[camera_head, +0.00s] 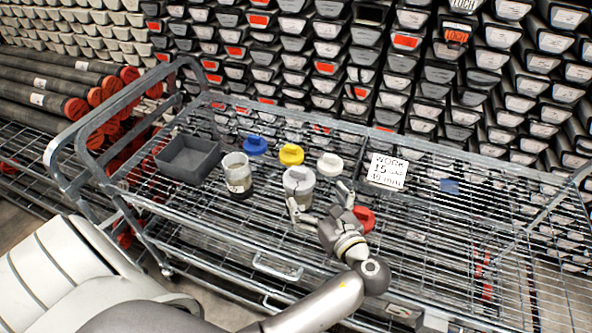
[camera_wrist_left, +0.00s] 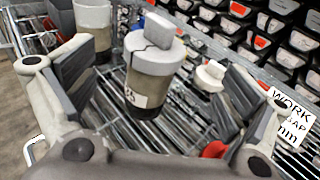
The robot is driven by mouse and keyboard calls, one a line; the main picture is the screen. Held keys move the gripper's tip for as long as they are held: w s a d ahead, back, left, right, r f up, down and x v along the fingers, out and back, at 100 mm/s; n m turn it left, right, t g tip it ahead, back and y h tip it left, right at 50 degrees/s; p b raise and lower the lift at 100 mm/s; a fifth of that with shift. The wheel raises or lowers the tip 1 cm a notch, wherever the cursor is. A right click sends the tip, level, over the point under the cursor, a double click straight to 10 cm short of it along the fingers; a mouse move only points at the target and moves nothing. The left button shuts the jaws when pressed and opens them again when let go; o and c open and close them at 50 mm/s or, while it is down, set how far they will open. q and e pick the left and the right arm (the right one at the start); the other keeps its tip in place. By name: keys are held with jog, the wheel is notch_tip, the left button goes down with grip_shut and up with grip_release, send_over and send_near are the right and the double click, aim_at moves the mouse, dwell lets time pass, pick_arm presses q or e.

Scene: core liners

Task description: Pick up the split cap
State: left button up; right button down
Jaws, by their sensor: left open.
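The split cap (camera_head: 298,177) is grey and sits on top of a clear jar (camera_head: 299,194) with dark contents, which stands upright on the wire cart. In the left wrist view the split cap (camera_wrist_left: 153,48) shows a dark jagged crack and a raised block-shaped grip, and the jar (camera_wrist_left: 150,88) has a white label. My left gripper (camera_head: 318,198) is open and empty, just in front of the jar. In the wrist view its fingers (camera_wrist_left: 158,88) stand wide apart on either side of the jar and cap, apparently not touching them. My right gripper is out of view.
Blue (camera_head: 255,145), yellow (camera_head: 291,154) and white (camera_head: 329,164) caps lie behind. A red cap (camera_head: 364,219) lies beside my gripper. A second jar (camera_head: 238,178) and a grey bin (camera_head: 187,157) stand left. A sign (camera_head: 387,171) stands right; the cart's right side is mostly clear.

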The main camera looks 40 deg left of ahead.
aim_at(301, 180)
pick_arm(q)
jog(key=x, duration=0.4)
jog(key=shift+p, duration=0.35)
jog(key=p+x, duration=0.1)
jog(key=x, duration=0.3)
jog(key=shift+s+a+p, duration=0.1)
jog(key=shift+a+p, duration=0.15)
jog(key=shift+p, duration=0.05)
jog(key=shift+w+a+f, duration=0.2)
jog(key=shift+w+a, duration=0.1)
jog(key=shift+a, duration=0.2)
jog(key=shift+c, duration=1.1)
jog(key=shift+d, duration=0.1)
jog(key=c, duration=0.7)
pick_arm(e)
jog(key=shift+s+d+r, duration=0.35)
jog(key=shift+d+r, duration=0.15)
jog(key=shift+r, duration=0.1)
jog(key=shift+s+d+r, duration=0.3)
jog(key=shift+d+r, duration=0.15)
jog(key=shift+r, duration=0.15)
